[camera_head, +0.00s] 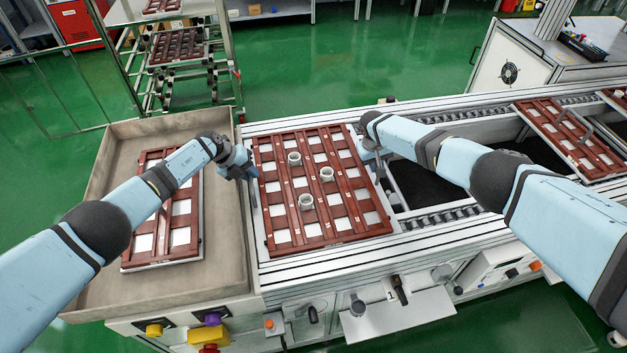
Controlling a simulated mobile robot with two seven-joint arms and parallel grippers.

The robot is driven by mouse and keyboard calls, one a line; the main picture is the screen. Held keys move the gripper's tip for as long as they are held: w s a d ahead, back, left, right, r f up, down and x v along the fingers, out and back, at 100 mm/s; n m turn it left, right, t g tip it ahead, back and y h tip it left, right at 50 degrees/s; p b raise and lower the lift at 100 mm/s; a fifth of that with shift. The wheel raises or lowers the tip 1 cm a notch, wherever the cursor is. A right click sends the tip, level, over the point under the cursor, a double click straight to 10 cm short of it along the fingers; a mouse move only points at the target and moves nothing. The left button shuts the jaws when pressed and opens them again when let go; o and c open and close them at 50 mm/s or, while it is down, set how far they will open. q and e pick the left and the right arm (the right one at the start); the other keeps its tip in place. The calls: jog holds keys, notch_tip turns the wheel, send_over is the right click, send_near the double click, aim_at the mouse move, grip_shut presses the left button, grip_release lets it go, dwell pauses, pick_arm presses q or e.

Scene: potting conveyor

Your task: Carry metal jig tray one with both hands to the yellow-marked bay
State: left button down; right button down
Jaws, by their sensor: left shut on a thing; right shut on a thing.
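A reddish-brown jig tray (318,228) with white square cells lies on the conveyor in the middle of the head view. Several small white round parts (326,174) stand on it. My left gripper (250,178) is at the tray's left edge, shut on it. My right gripper (378,166) is at the tray's right edge, shut on it. The fingertips of both are partly hidden by the wrists. A second similar tray (181,221) lies in the beige bin at the left, partly behind my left arm. I cannot make out a yellow-marked bay.
The beige bin (110,188) borders the conveyor on the left. More trays (570,138) lie on the conveyor at the right. A metal rack (228,75) with trays stands at the back left. Buttons and handles line the conveyor front. Green floor (350,55) is clear behind.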

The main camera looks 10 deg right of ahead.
pick_arm(q)
jog(key=shift+r, duration=0.1)
pick_arm(e)
jog(key=shift+r, duration=0.1)
dwell(0.7)
